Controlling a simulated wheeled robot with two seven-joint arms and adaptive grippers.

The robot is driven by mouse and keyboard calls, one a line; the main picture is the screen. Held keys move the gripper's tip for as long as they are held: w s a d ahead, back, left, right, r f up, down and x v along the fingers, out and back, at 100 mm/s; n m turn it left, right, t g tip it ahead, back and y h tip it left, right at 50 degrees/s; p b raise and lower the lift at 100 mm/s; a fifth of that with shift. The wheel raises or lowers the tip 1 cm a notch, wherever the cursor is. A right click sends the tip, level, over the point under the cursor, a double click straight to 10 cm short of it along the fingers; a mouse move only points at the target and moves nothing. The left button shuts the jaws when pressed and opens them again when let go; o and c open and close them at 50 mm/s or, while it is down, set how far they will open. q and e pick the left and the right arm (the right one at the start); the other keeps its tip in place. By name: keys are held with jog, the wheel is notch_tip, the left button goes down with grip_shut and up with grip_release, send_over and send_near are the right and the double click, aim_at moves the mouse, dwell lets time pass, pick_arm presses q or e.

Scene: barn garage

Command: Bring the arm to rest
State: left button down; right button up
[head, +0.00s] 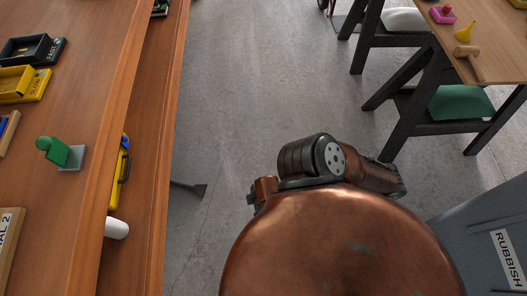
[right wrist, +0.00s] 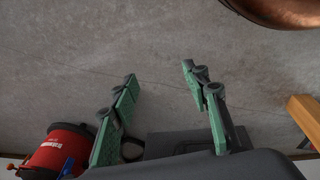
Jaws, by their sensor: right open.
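My right gripper (right wrist: 159,72) shows in the right wrist view. Its two green fingers stand wide apart with nothing between them, over bare grey concrete. In the head view my copper-coloured body and a dark jointed arm part fill the lower middle. Neither gripper can be made out there. My left gripper is not in view.
A wooden workbench (head: 145,120) with trays runs along the left. A green object (head: 55,151) stands on it. A dark grey rubbish bin (head: 480,235), dark chairs and a wooden table are at right. A red round machine (right wrist: 58,150) is near the right gripper's view. Floor between is clear.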

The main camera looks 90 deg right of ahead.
jog(key=s+a+m+g+y, duration=0.1)
jog(key=s+a+y, duration=0.1)
jog(key=s+a, duration=0.2)
jog(key=shift+a+f+m, duration=0.3)
jog(key=shift+a+f, duration=0.05)
jog(key=shift+a, duration=0.15)
